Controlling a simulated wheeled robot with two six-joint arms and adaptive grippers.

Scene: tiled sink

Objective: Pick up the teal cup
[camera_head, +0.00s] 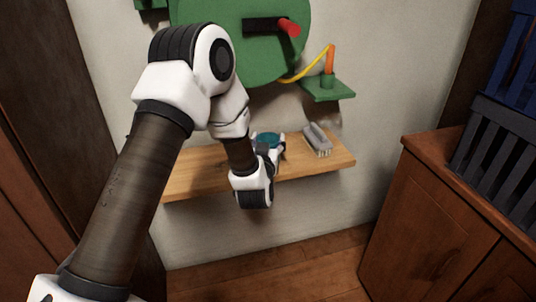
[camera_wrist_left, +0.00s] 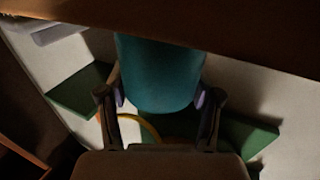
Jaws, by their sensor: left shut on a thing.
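The teal cup (camera_head: 268,138) is at the wooden shelf (camera_head: 205,176), partly hidden by my left gripper (camera_head: 268,147) in the head view. In the left wrist view the cup (camera_wrist_left: 158,75) fills the space between the two fingers of the left gripper (camera_wrist_left: 160,98). The finger pads touch it on both sides, so the gripper is shut on the cup. Whether the cup touches the shelf cannot be told. My right gripper is in neither view.
A grey brush (camera_head: 317,139) lies on the shelf right of the cup. A green hose reel (camera_head: 240,40) with a red handle and a small green bracket (camera_head: 328,90) are on the wall above. A wooden cabinet (camera_head: 430,220) with a dark slatted crate (camera_head: 497,150) stands right.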

